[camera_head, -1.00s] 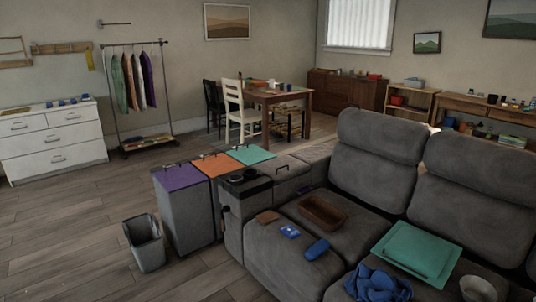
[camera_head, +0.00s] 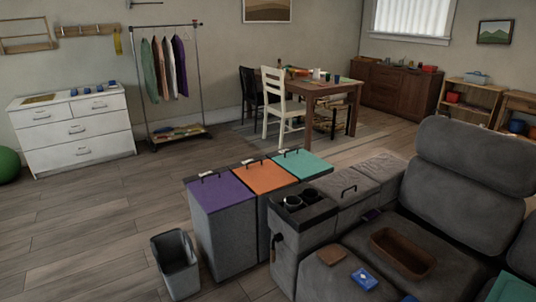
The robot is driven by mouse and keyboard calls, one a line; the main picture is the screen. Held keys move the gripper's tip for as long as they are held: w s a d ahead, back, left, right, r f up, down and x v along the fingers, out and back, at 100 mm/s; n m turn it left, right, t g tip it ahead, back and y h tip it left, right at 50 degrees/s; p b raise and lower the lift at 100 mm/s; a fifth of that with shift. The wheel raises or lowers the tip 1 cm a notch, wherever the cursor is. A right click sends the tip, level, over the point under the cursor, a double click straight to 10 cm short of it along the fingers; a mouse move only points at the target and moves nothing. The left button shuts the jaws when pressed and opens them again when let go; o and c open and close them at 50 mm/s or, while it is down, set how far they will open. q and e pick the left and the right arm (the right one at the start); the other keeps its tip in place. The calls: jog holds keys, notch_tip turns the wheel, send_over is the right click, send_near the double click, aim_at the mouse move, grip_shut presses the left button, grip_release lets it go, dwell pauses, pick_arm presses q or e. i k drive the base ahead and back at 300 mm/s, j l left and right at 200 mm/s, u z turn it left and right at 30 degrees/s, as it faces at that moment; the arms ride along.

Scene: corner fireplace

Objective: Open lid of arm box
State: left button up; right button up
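The grey sofa's arm box (camera_head: 340,205) runs along the sofa's left side in the head view. Its grey lid (camera_head: 357,184) has a dark handle (camera_head: 348,191) and lies flat, shut. A dark panel with two cup holders (camera_head: 302,199) is at the near end of the arm. The inside of the box is hidden. Neither of my grippers is in view.
Three bins with purple (camera_head: 221,194), orange (camera_head: 264,177) and teal (camera_head: 302,163) lids stand against the arm's outer left side. A grey open bin (camera_head: 175,262) stands nearer. A brown tray (camera_head: 402,252) lies on the sofa seat.

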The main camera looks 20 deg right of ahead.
aim_at(346, 186)
jog(key=i+z, duration=0.15)
jog(key=i, duration=0.35)
jog(key=i+j+z, duration=0.2)
jog(key=i, duration=0.25)
jog(key=i+j+z, duration=0.1)
jog(key=i+z, duration=0.15)
jog(key=z, duration=0.2)
jog(key=i+j+z, duration=0.2)
jog(key=z, duration=0.2)
jog(key=i+j+z, duration=0.25)
jog(key=z, duration=0.2)
jog(key=i+j+z, duration=0.2)
jog(key=j+z, duration=0.25)
jog(key=i+j+z, duration=0.1)
jog(key=j+z, duration=0.6)
jog(key=z, duration=0.15)
